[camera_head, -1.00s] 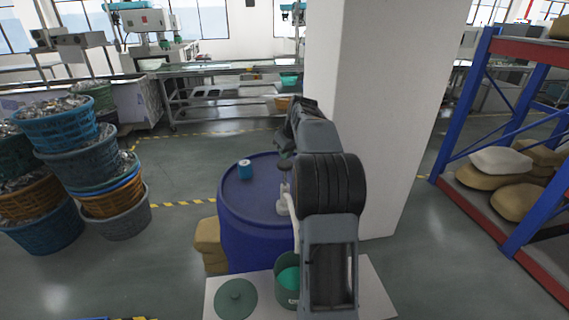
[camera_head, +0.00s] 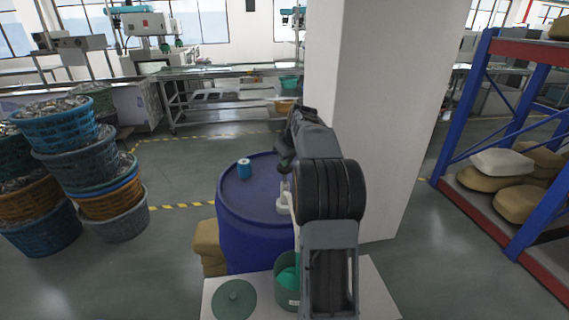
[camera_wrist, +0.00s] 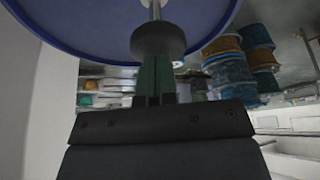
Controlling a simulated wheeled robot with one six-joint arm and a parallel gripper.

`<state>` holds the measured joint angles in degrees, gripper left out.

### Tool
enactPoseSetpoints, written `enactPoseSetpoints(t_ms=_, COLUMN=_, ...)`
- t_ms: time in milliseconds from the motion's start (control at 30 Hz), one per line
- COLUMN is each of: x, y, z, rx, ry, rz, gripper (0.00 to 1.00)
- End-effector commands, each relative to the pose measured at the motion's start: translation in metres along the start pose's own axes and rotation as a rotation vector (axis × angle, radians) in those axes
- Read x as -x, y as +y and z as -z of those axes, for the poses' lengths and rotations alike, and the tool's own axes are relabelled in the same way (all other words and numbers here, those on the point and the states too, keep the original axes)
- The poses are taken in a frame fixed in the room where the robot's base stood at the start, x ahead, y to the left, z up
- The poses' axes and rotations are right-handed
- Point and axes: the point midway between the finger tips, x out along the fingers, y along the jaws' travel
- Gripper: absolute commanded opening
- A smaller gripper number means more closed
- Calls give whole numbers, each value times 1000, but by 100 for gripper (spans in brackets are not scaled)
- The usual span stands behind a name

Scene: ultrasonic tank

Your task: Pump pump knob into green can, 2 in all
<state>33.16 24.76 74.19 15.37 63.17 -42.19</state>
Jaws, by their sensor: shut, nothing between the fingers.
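The dark round pump knob (camera_wrist: 158,40) sits on a thin metal rod above the blue drum (camera_head: 232,220). In the wrist view my gripper (camera_wrist: 156,62) is shut and empty, with its fingertips at the knob; they appear to touch it. In the head view my gripper and arm hide most of the knob. The white pump body (camera_head: 284,202) stands on the drum top, and its pale spout runs down towards the green can (camera_head: 285,297). The can is open, stands on a white surface, and shows teal-green inside. My arm partly hides it.
A green lid (camera_head: 234,299) lies on the white stand (camera_head: 375,290) left of the can. A white pillar (camera_head: 375,120) rises close right of my arm. Stacked baskets (camera_head: 70,140) are left, a blue rack (camera_head: 485,120) right.

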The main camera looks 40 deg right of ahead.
Motion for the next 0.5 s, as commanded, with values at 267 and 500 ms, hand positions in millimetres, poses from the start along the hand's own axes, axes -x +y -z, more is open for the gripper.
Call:
enactPoseSetpoints(t_ms=267, x=-18, y=0, z=-8, rx=-2, ry=-6, rz=4, gripper=0)
enactPoseSetpoints(t_ms=500, x=-29, y=0, z=-13, rx=-2, ry=-8, rz=5, gripper=0)
